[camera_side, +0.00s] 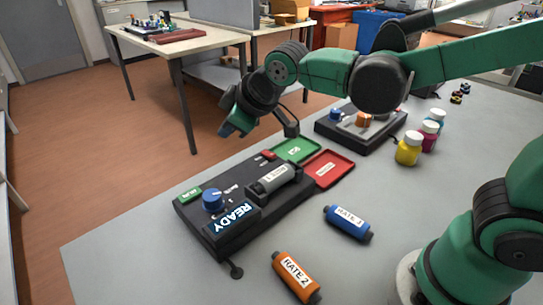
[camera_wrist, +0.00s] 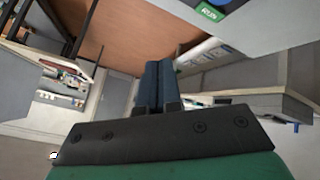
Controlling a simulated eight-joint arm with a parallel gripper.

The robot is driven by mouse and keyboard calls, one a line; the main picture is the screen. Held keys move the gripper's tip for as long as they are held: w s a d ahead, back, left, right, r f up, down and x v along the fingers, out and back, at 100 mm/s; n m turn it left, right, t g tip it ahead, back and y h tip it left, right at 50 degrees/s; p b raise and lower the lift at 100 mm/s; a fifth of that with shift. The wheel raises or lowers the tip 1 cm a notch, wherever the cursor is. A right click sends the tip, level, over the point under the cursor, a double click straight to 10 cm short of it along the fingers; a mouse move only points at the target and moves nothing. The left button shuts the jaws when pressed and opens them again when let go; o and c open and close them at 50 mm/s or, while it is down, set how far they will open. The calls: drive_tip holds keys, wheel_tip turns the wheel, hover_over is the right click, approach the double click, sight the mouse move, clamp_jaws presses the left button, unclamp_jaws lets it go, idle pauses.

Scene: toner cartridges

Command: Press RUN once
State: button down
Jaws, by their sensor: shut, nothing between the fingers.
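The black device (camera_side: 225,232) lies on the grey table in the side view, with a lit display (camera_side: 236,219) reading READY. The green RUN button (camera_side: 188,195) is at its left corner; its label also shows at the top edge of the wrist view (camera_wrist: 209,11). A blue knob (camera_side: 213,199) is beside it. A grey cartridge (camera_side: 273,181) with a white label lies in the device. My gripper (camera_side: 229,128) is shut and empty, in the air above the device's far side, apart from RUN. Its closed blue fingers also show in the wrist view (camera_wrist: 159,70).
A green tray (camera_side: 297,149) and a red tray (camera_side: 329,167) adjoin the device. A blue RATE 1 cartridge (camera_side: 347,223) and an orange RATE 2 cartridge (camera_side: 297,277) lie in front. Several bottles (camera_side: 408,149) and a second black device (camera_side: 351,137) stand behind, right. The table's left front is clear.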

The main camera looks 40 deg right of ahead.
sight(193, 195)
drive_tip(key=w+a+f+n+y, duration=0.1)
drive_tip(key=w+a+n, duration=0.3)
drive_tip(key=a, duration=0.3)
drive_tip(key=shift+w+f+t, duration=0.3)
drive_tip(key=shift+f, duration=0.05)
drive_tip(key=shift+f, duration=0.1)
drive_tip(key=shift+d+f, duration=0.1)
drive_tip(key=shift+f, duration=4.2)
drive_tip(key=shift+f, duration=0.45)
drive_tip(key=shift+f, duration=0.4)
drive_tip(key=shift+r, duration=0.85)
